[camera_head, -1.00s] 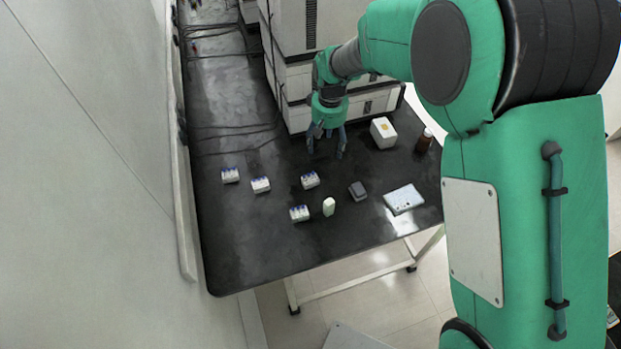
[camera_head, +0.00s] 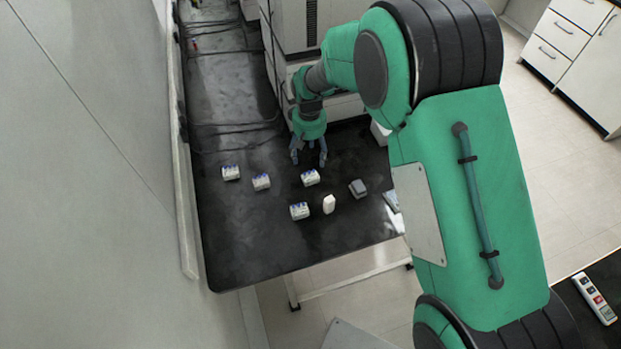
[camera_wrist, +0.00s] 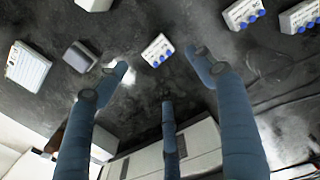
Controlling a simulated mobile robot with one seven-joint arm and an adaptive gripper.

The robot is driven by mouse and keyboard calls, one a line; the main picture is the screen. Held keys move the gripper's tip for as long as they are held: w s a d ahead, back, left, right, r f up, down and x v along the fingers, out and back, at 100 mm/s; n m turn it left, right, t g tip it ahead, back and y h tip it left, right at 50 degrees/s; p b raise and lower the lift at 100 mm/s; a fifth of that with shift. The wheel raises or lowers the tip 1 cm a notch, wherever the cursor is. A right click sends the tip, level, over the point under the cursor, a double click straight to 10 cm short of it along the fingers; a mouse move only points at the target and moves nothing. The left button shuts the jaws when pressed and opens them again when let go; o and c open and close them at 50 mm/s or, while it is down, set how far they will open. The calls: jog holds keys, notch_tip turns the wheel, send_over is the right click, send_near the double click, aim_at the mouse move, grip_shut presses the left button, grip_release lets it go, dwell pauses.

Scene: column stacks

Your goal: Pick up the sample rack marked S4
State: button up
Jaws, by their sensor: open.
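Several small white sample racks with blue-topped vials are on the black table. In the head view one (camera_head: 310,177) is just in front of my gripper (camera_head: 309,155), another (camera_head: 299,210) is nearer the front edge, and two more (camera_head: 261,181) (camera_head: 230,172) are to the left. My gripper is open and empty behind the nearest rack, apart from it. In the wrist view this rack (camera_wrist: 157,49) shows beyond the spread fingers (camera_wrist: 160,75), with two others (camera_wrist: 243,12) (camera_wrist: 299,17) at upper right. No marking is legible, so I cannot tell which is S4.
A white upright item (camera_head: 328,204) and a grey block (camera_head: 358,188) stand right of the racks. A white flat device (camera_wrist: 27,66) shows in the wrist view. Stacked white instruments (camera_head: 290,70) stand behind my gripper. Cables lie at the back left; the table's front left is clear.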

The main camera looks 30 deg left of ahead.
jog(key=b, duration=0.1)
send_over(310, 176)
notch_tip(310, 176, down, 7)
jog(key=shift+a+f, duration=0.1)
jog(key=shift+f, duration=0.05)
jog(key=shift+f, duration=0.1)
jog(key=shift+f+b, duration=0.75)
jog(key=shift+f, duration=1.75)
jog(key=c, duration=1.5)
